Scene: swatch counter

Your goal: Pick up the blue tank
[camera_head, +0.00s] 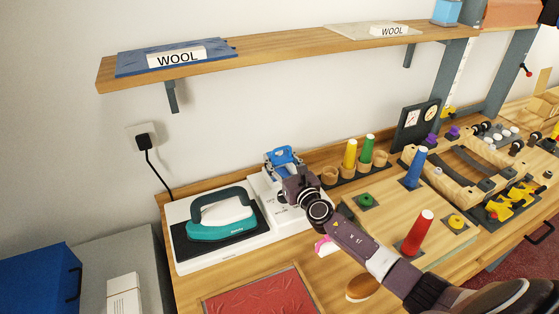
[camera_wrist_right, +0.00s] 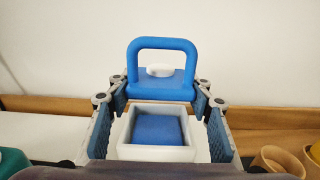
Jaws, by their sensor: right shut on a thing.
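The blue tank (camera_head: 284,154) has a looped handle and shows just beyond my right gripper (camera_head: 291,172), over the back of the white ironing station (camera_head: 262,190). In the right wrist view the tank (camera_wrist_right: 162,86) stands upright between the two fingers of the right gripper (camera_wrist_right: 160,95), with a white cap on top. The right gripper is shut on the tank. A white open box with a blue pad (camera_wrist_right: 157,133) shows in front of the tank. I cannot tell whether the tank is clear of the station. My left gripper is not in view.
A teal iron (camera_head: 221,213) rests on the station's left part. Thread cones, including a yellow one (camera_head: 350,154), stand in a rack to the right. A wooden shelf (camera_head: 275,47) runs above. A red cloth tray (camera_head: 260,295) lies in front.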

